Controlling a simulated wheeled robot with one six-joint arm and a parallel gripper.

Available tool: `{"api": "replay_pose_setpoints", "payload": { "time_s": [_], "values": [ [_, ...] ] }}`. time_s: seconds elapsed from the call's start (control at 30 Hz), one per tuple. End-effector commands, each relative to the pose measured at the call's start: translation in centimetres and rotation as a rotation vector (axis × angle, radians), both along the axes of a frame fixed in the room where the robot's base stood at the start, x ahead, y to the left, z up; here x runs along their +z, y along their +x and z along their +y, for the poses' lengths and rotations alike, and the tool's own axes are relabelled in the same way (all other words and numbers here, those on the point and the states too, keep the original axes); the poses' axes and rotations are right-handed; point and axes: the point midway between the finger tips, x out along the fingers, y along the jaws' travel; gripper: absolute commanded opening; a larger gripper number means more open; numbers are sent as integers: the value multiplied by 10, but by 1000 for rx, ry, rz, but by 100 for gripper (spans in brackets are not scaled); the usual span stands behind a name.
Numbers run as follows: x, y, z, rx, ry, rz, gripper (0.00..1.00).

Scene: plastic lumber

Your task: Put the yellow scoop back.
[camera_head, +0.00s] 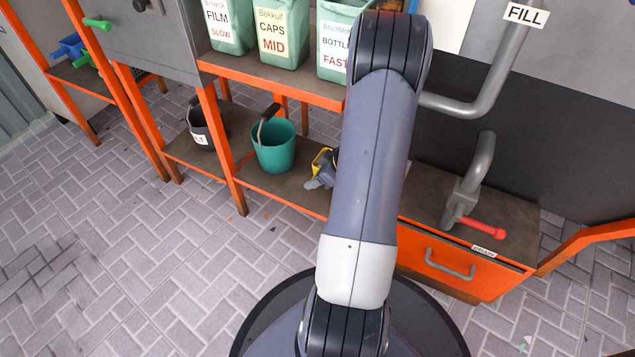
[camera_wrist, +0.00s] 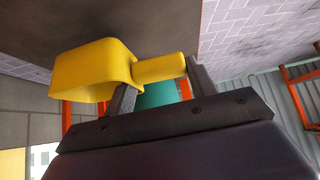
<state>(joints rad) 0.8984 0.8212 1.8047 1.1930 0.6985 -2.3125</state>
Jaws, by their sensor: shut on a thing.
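The yellow scoop (camera_wrist: 95,72) fills the upper left of the wrist view, with its bowl to the left and its handle to the right. My gripper (camera_wrist: 160,75) is shut on the scoop by its handle. In the head view only a small part of the scoop (camera_head: 322,158) shows beside my arm, at the lower shelf (camera_head: 305,192). My gripper (camera_head: 324,176) is partly hidden there by my arm. I cannot tell whether the scoop touches the shelf.
A teal bucket (camera_head: 273,148) and a black bucket (camera_head: 204,128) stand on the lower shelf to the left. Labelled green bins (camera_head: 280,32) stand on the shelf above. A red-handled valve (camera_head: 480,228) and an orange drawer (camera_head: 455,272) are to the right. The paved floor at left is clear.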

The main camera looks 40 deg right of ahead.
Motion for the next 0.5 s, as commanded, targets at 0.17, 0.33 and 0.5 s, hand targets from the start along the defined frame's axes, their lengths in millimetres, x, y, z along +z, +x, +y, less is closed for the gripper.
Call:
{"api": "replay_pose_setpoints", "payload": {
  "time_s": [0.17,0.33,0.5],
  "values": [
    [-27,1,-1,-1,-1,0,27],
    [-32,3,-2,-1,-1,1,19],
    [-31,3,-1,-2,0,2,56]
  ]
}}
